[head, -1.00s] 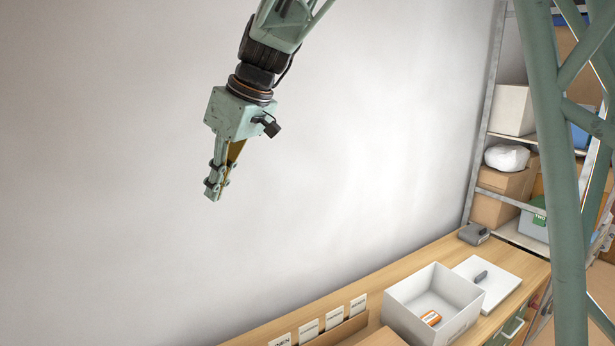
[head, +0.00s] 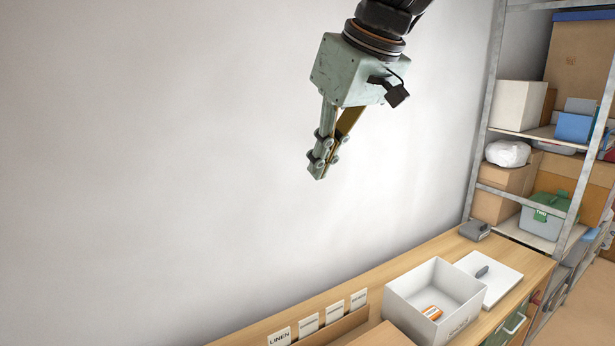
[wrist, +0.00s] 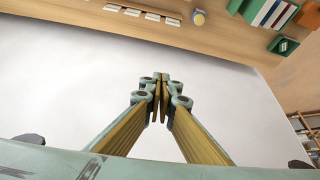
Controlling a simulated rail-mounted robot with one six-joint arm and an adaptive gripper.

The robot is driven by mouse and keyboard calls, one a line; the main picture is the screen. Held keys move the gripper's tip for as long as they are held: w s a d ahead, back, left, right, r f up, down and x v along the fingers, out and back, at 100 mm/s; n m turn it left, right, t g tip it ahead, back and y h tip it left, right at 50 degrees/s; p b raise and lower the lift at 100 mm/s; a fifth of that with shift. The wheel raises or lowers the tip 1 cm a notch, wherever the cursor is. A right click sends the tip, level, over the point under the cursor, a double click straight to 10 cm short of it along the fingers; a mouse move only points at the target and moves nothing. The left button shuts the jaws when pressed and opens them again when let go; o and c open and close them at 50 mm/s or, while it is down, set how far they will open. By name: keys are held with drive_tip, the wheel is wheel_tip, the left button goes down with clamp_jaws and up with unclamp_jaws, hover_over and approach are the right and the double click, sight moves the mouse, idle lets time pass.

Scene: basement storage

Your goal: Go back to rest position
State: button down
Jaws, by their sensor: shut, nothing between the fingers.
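My gripper (head: 318,172) hangs in the air in front of the bare wall in the head view, high above the wooden bench. Its fingers are shut with nothing between them and point down and slightly left. In the wrist view, the two fingertips (wrist: 160,98) meet in the middle, with the pale wall behind them.
A wooden bench (head: 385,284) runs along the wall. On it are a white open box (head: 405,296) holding an orange item (head: 432,312), a white lid (head: 503,282), a grey device (head: 474,230) and label cards (head: 334,311). Metal shelving (head: 484,130) with boxes stands at right. Air around my gripper is clear.

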drive_tip(key=s+d+f+m+h+b, duration=0.1)
drive_tip(key=s+d+f+m+b, duration=0.1)
drive_tip(key=s+d+f, duration=0.4)
drive_tip(key=s+d+f+m+h+b, duration=0.1)
drive_tip(key=s+d+f, duration=0.6)
drive_tip(key=s, duration=0.9)
drive_tip(key=s+d+f+m+h+b, duration=0.1)
drive_tip(key=s+d+f+m+b, duration=0.2)
drive_tip(key=s+d+f, duration=0.3)
drive_tip(key=s+f+m, duration=0.1)
drive_tip(key=s, duration=0.4)
drive_tip(key=shift+s+d+m+h+b, duration=0.15)
drive_tip(key=shift+m+h+b, duration=0.15)
drive_tip(key=shift+m+b, duration=0.1)
